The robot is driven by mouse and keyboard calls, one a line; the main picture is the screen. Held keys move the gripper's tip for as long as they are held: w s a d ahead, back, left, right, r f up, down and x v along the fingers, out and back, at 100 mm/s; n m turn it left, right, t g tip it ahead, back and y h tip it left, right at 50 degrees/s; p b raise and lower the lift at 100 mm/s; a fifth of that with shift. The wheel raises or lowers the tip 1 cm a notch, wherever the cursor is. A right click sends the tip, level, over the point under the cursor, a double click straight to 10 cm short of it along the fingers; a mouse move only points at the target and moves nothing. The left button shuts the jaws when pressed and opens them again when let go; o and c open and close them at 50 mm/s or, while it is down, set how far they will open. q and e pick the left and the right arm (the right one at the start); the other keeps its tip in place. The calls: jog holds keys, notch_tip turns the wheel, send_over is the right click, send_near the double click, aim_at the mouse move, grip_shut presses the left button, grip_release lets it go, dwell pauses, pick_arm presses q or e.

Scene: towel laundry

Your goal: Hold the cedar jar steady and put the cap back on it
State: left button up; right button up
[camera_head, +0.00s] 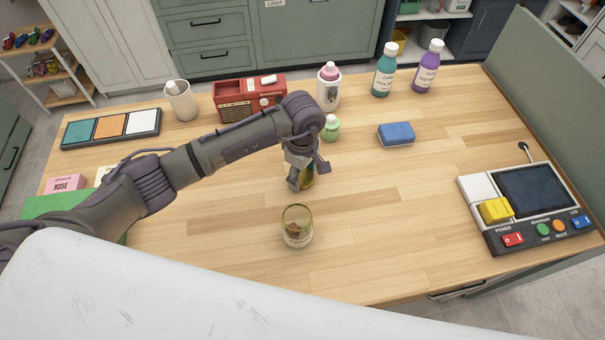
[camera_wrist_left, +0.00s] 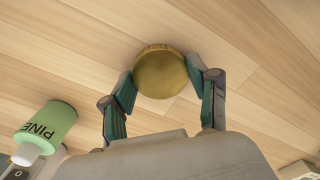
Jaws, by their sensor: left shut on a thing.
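The cedar jar (camera_head: 297,228) is a clear glass jar with something brown inside. In the left wrist view the cap (camera_wrist_left: 160,73) sits between the two fingers of the left gripper (camera_wrist_left: 163,79). My right gripper is not in view, and nothing holds the jar.
On the wooden table (camera_head: 390,220), a small green bottle (camera_head: 331,130), labelled PINE in the wrist view (camera_wrist_left: 48,128), stands behind my gripper. A blue sponge (camera_head: 396,134) lies to the right. A control panel (camera_head: 530,205) fills the right end. The wood around the jar is clear.

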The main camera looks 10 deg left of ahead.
aim_at(302, 176)
pick_arm(q)
jog(key=shift+r+b, duration=0.3)
jog(key=shift+r, duration=0.2)
notch_tip(302, 176, up, 3)
jog(key=shift+w+f+b, duration=0.1)
jog(key=shift+f+b, duration=0.1)
jog(key=shift+b, duration=0.6)
jog(key=s+d+r+b, duration=0.4)
jog(key=d+r, duration=0.3)
jog(key=d, duration=0.4)
jog(key=shift+r, duration=0.2)
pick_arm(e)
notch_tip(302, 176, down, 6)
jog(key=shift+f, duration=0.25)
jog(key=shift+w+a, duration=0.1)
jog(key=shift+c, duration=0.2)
